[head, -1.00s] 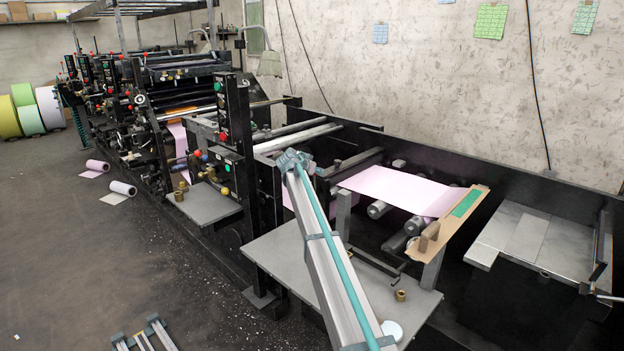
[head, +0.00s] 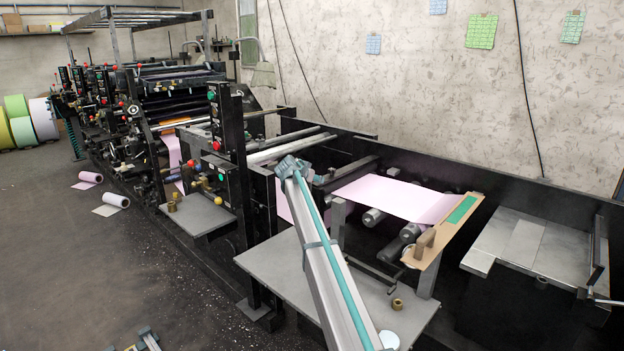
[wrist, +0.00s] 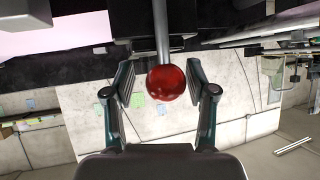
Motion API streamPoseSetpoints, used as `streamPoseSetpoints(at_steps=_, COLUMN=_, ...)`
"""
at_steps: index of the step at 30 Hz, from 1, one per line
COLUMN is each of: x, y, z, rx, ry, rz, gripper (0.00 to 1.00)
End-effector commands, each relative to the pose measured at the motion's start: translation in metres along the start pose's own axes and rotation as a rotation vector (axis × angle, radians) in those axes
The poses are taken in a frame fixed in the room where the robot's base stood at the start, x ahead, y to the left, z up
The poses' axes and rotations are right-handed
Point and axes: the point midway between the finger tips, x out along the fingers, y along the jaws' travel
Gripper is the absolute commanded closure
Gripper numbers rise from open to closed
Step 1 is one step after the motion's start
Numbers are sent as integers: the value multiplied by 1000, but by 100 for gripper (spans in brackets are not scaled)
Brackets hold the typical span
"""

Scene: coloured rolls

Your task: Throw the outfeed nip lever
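The lever shows in the wrist view as a grey metal rod (wrist: 161,28) ending in a glossy red ball knob (wrist: 166,83). My gripper (wrist: 160,72) is open, with one finger on each side of the knob. A gap shows on the left; the right finger is very close, and I cannot tell if it touches. In the head view my arm reaches up to the machine's outfeed frame, left of the pink web (head: 395,197). The knob and my fingers cannot be made out there.
A grey table (head: 290,262) lies beside my arm, with a small brass piece (head: 397,304) on it. A brown board with a green strip (head: 446,231) stands at the web's end. A grey metal bench (head: 518,247) is at the right. Paper rolls (head: 91,177) lie on the floor at the left.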

Motion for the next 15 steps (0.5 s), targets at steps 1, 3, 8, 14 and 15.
streamPoseSetpoints(at_steps=1, x=-1, y=-1, z=0, rx=0, ry=0, rz=-2, gripper=40)
streamPoseSetpoints(at_steps=3, x=-1, y=-1, z=0, rx=0, ry=0, rz=-2, gripper=40)
streamPoseSetpoints(at_steps=8, x=-2, y=-2, z=0, rx=1, ry=0, rz=-3, gripper=40)
streamPoseSetpoints(at_steps=14, x=-14, y=-2, z=1, rx=1, ry=0, rz=-5, gripper=40)
streamPoseSetpoints(at_steps=15, x=-20, y=-1, z=1, rx=1, ry=0, rz=-5, gripper=40)
